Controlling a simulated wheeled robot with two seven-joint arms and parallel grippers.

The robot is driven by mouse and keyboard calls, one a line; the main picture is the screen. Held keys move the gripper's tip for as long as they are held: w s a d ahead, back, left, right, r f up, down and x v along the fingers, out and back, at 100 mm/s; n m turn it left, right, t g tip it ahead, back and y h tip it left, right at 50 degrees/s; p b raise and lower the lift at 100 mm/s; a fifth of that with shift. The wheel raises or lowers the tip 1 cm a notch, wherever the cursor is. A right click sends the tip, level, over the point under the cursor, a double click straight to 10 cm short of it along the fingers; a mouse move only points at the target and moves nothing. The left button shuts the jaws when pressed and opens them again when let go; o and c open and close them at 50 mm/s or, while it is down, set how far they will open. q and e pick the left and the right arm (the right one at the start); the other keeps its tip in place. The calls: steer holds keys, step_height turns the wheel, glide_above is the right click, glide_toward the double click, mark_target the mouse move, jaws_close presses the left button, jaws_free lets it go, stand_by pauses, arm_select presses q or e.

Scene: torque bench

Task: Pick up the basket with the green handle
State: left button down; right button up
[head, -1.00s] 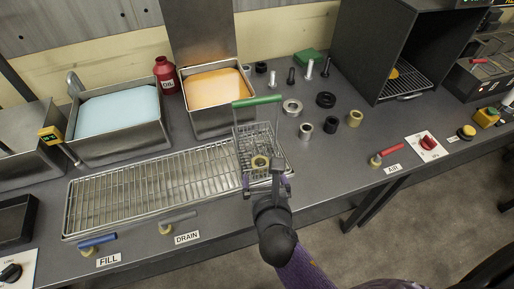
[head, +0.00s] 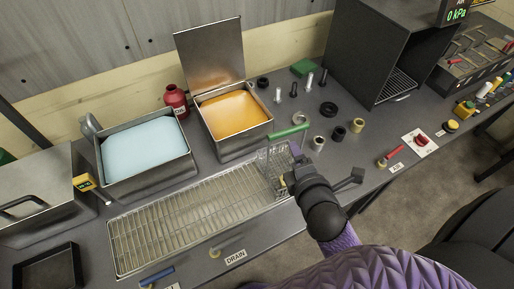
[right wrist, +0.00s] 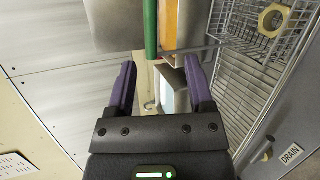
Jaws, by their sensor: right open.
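The wire basket (head: 270,165) stands at the right end of the wire rack, its green handle (head: 288,132) raised above it. My right gripper (head: 293,158) is at the basket's right side, just below the handle in the picture, and partly hides the basket. In the right wrist view the purple jaws (right wrist: 160,75) are open and empty. The green handle (right wrist: 151,30) shows beyond the fingertips, between their lines and nearer the left finger. The basket (right wrist: 250,22) is at the upper right there, with a brass ring (right wrist: 274,18) in it. My left gripper is out of view.
The wire rack (head: 185,218) lies left of the basket. Behind are an open orange-filled tank (head: 235,113) and a blue-filled tank (head: 147,150). Several small rings and bolts stand right of the basket, near a black ring (head: 328,109). A red-handled valve (head: 393,155) is farther right.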

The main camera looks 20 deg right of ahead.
mark_target(289, 134)
steer(key=shift+m, duration=0.7)
steer(key=x, duration=0.3)
steer(key=b+x, duration=0.1)
steer(key=x, duration=0.2)
steer(key=r+b+x, duration=0.1)
steer(key=x, duration=0.2)
steer(key=shift+w+d, duration=0.25)
steer(key=shift+d, duration=0.2)
steer(key=shift+w+d+f, duration=0.1)
steer(key=shift+w, duration=0.1)
steer(key=c, duration=0.5)
jaws_close()
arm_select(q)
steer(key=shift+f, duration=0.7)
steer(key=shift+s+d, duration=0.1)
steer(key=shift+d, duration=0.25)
